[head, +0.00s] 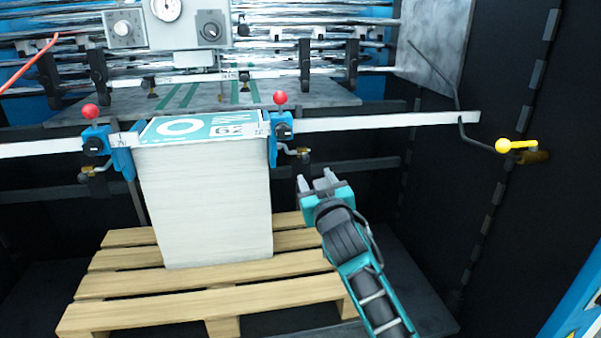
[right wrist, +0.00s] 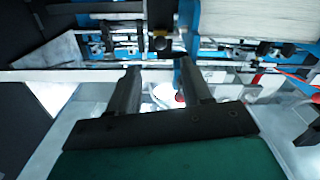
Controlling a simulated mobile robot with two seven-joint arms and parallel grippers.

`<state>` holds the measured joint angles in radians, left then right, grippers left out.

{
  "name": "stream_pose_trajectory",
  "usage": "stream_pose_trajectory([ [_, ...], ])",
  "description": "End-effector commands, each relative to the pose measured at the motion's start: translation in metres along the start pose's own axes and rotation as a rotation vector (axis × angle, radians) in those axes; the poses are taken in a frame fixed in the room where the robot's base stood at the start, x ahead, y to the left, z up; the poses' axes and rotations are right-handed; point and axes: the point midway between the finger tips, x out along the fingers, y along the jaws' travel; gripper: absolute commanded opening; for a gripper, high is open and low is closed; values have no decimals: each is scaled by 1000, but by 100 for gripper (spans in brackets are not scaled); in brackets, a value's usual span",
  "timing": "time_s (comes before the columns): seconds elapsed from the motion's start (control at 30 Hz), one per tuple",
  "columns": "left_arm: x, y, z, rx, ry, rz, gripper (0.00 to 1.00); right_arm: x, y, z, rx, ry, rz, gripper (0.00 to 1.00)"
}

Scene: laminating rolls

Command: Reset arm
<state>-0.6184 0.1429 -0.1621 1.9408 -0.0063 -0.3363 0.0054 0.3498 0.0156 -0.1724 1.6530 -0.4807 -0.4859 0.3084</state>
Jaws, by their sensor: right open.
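My right gripper (head: 319,184) is open and empty in the head view. It is in front of and to the right of the tall paper stack (head: 205,205), apart from it. Its open fingers (right wrist: 158,88) also show in the right wrist view, with nothing between them. My right arm comes in from the bottom of the head view. My left gripper is in neither view.
The paper stack stands on a wooden pallet (head: 210,309). Blue clamps with red knobs (head: 281,98) sit on a white rail (head: 385,121) beside its top. A yellow-knobbed lever (head: 503,146) is at the right. Machine rollers and a gauge (head: 167,8) are behind.

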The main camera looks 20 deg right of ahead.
Motion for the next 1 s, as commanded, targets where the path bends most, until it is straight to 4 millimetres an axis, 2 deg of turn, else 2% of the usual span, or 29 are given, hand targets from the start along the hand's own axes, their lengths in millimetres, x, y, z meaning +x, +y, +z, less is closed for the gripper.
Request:
stream_pose_trajectory([
  [0.07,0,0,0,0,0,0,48,-1,0,2,0,-3,-1,49],
  [0.13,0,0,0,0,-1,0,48,-5,-2,12,-1,-18,-8,49],
  [0.17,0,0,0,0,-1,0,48,-9,-3,19,-1,-29,-14,49],
  [0.27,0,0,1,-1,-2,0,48,-30,-10,59,0,-87,-46,49],
  [0.4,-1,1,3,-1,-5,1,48,-85,-23,132,8,-205,-115,49],
  [0.47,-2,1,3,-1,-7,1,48,-113,-28,161,15,-255,-146,49],
  [0.6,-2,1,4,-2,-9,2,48,-184,-37,218,34,-373,-213,49],
  [0.7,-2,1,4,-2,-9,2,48,-233,-42,246,51,-448,-254,49],
  [0.8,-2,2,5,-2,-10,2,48,-274,-45,265,67,-507,-286,49],
  [0.9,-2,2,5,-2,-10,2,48,-302,-46,275,78,-547,-306,49],
  [1.0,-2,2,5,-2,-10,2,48,-316,-47,280,87,-567,-316,49],
])
